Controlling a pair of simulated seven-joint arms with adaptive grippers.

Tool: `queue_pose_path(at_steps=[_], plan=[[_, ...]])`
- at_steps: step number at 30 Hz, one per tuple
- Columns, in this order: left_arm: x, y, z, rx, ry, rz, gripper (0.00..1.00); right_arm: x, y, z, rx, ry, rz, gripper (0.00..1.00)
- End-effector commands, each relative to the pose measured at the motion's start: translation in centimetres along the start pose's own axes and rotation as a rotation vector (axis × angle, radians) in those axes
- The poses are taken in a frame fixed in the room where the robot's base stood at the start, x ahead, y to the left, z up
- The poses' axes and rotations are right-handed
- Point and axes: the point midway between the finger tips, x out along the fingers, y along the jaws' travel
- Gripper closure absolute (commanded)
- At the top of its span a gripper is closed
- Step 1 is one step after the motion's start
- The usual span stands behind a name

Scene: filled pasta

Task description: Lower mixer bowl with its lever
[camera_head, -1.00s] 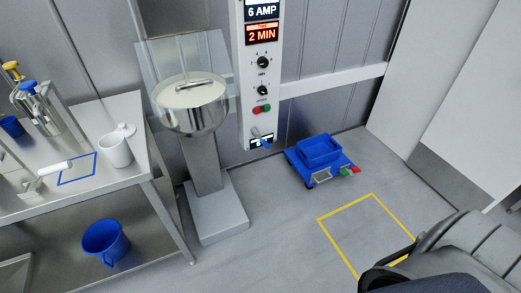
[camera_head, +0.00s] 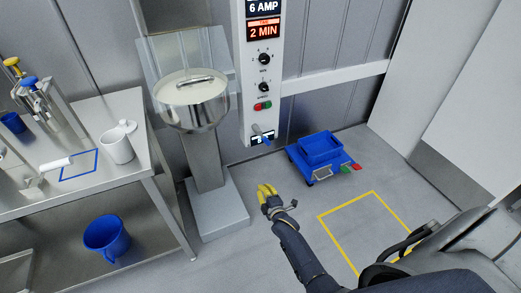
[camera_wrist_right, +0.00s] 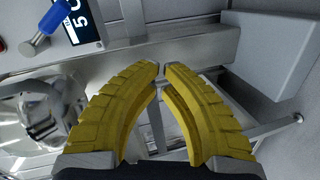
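The mixer bowl (camera_head: 197,115), a shiny metal bowl of pale contents with a metal bar across it, sits at the grey column's upper part in the head view. The lever (camera_head: 268,141) has a metal shaft and blue tip, at the foot of the white control panel. In the right wrist view the lever (camera_wrist_right: 48,27) is at the upper left, beside a dark label. My right gripper (camera_head: 265,188) has yellow fingers, below the lever and apart from it. In the wrist view its fingertips (camera_wrist_right: 161,69) nearly meet, with nothing between them. My left gripper is out of view.
The control panel (camera_head: 262,95) has displays, black knobs and red and green buttons. A blue cart (camera_head: 321,151) stands right of the lever. A metal table (camera_head: 80,190) is at left, with a blue bucket (camera_head: 107,236) below. The yellow floor square (camera_head: 330,231) is empty.

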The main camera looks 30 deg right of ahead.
Motion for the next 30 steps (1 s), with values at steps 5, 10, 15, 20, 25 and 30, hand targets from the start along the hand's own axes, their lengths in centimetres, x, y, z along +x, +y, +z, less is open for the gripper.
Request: queue_pose_path(at_steps=[5, 10, 15, 20, 25, 30], plan=[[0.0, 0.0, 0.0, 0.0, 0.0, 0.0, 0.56, 0.4, 5.8, -0.5, -0.264, 0.005, 0.131, 1.0], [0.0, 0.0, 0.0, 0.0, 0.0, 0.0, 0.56, 0.2, 8.7, -1.0, -0.483, -0.004, 0.207, 1.0], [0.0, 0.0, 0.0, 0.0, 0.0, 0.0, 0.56, 0.1, 9.5, -1.4, -0.633, -0.014, 0.24, 1.0], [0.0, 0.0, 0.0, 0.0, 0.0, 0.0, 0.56, 0.0, 9.7, -1.4, -0.708, -0.021, 0.249, 1.0], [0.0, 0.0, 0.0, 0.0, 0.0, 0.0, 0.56, 0.0, 9.6, -1.4, -0.739, -0.025, 0.249, 1.0], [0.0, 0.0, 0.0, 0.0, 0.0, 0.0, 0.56, 0.0, 9.6, -1.4, -0.741, -0.026, 0.248, 1.0]])
